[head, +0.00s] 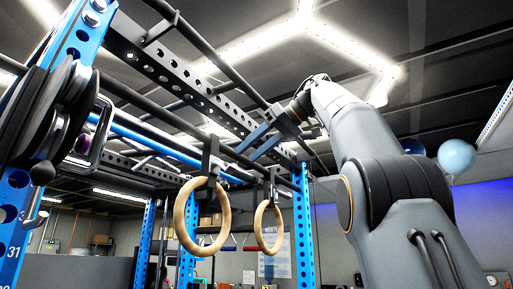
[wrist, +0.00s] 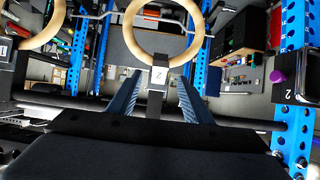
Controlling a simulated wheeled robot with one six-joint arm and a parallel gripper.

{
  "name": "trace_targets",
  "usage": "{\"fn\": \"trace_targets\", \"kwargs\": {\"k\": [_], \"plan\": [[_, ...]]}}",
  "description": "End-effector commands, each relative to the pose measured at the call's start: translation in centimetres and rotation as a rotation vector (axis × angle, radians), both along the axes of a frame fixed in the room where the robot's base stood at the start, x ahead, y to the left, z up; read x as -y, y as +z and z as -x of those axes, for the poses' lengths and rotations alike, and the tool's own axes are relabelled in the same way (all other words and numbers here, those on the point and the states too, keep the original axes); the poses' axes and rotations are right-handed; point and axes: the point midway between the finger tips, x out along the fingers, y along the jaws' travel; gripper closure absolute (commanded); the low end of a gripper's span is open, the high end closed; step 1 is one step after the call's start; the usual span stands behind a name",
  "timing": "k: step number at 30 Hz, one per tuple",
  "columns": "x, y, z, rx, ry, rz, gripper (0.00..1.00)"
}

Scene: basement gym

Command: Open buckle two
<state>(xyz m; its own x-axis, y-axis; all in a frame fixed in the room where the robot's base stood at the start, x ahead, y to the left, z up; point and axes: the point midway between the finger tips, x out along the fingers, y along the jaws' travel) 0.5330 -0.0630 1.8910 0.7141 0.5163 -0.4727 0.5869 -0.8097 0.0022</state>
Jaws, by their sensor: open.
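The buckle marked 2 (wrist: 158,76) is a small dark block with a pale label. In the wrist view it sits at the top of a wooden ring (wrist: 128,25). My gripper (wrist: 158,88) is open, with one blue-grey finger on each side of this buckle. The fingers look apart from it; how far they reach along it is unclear. In the head view my gripper (head: 258,150) is up at the rack's bars, above the two hanging rings. I cannot tell from the head view which ring carries buckle two.
A second ring (wrist: 38,30) hangs to the left in the wrist view, its dark buckle partly cut off. A black bar (wrist: 240,120) crosses close to the fingers. A blue perforated post (wrist: 293,70) stands at right.

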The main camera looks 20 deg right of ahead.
Motion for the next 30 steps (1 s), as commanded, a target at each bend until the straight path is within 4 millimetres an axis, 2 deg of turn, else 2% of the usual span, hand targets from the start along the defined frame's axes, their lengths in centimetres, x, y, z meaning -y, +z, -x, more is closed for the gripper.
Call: {"fn": "trace_targets", "kwargs": {"k": [12, 30], "plan": [[1.2, 1.0, 1.5, -0.001, 0.0, -0.001, 0.55], [1.1, 1.0, 1.5, -0.001, 0.0, -0.001, 0.55]]}}
